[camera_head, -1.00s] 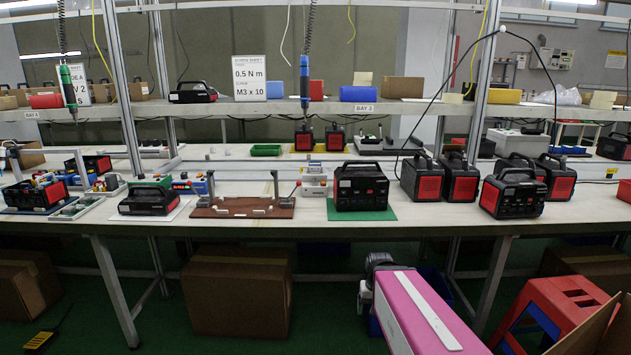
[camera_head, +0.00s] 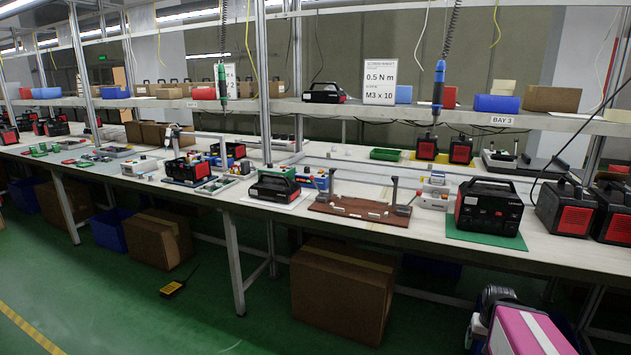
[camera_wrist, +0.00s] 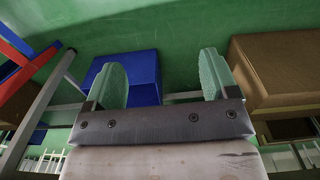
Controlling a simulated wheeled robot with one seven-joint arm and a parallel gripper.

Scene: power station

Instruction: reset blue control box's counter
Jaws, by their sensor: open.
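A small blue control box (camera_head: 322,179) sits on the long workbench, behind and right of a black and red power unit (camera_head: 272,189). A second small blue unit (camera_head: 216,160) stands further left, beside another black power unit, so I cannot be sure which is the task's box. The counter and any reset button are too small to make out. My gripper (camera_wrist: 163,78) shows only in the wrist view. Its two pale green fingers are wide apart with nothing between them. It is away from the control box, with the green floor beyond the fingers.
A brown fixture board (camera_head: 350,207) and a power unit on a green mat (camera_head: 480,240) stand right along the bench (camera_head: 420,225). Cardboard boxes (camera_head: 340,288) are under it. A yellow device (camera_head: 172,287) lies on the floor. The green floor at front left is open.

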